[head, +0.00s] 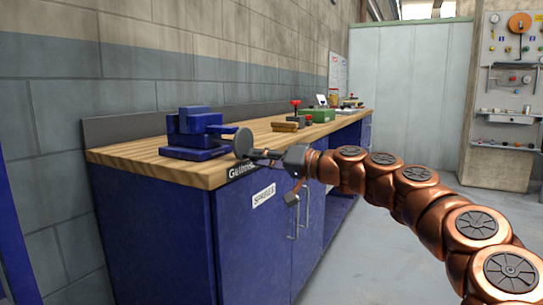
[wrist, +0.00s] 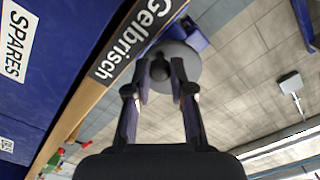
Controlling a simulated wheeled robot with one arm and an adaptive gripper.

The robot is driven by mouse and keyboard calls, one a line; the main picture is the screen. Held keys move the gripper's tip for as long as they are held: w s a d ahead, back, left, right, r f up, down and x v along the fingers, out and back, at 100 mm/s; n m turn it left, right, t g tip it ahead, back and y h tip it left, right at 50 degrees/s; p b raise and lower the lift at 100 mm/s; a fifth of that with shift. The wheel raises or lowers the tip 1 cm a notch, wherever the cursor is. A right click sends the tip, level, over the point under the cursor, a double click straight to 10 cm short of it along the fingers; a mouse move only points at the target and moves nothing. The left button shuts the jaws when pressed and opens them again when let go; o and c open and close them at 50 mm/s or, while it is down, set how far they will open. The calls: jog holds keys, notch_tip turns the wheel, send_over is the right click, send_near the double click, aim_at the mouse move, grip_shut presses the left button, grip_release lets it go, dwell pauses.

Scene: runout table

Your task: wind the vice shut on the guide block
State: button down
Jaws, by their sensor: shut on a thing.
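The blue vice (head: 192,127) stands on the near left end of the wooden bench top. Its round grey handwheel (head: 242,141) faces out past the bench's front edge. In the wrist view the handwheel (wrist: 193,66) is in front of the fingers, with a bit of the blue vice (wrist: 196,39) behind it. My gripper (head: 257,154) is at the wheel's face. In the wrist view my gripper (wrist: 161,73) is shut on a small dark knob between its fingertips. I cannot make out the guide block or the gap between the vice jaws.
The bench (head: 140,151) has blue cabinets below and a grey wall behind. Farther along it lie a brown block (head: 285,127), a red-topped item (head: 296,106) and a green box (head: 318,115). Open floor (head: 350,235) lies right of the bench.

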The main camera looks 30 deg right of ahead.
jog(key=m+p, duration=0.1)
jog(key=p, duration=0.1)
jog(key=m+p, duration=0.1)
jog(key=m, duration=0.1)
jog(key=shift+s+a+r+p, duration=0.2)
jog(key=shift+a+p, duration=0.1)
jog(key=shift+p, duration=0.05)
jog(key=shift+a+r+m+p, duration=0.1)
jog(key=shift+r+m+p, duration=0.15)
jog(key=shift+m+p, duration=0.4)
jog(key=shift+s+a+r+m+p, duration=0.1)
jog(key=shift+r+m+p, duration=0.1)
jog(key=shift+m+p, duration=0.7)
jog(key=shift+a+f+m+p, duration=0.15)
jog(key=shift+m+p, duration=0.2)
jog(key=shift+p, duration=0.35)
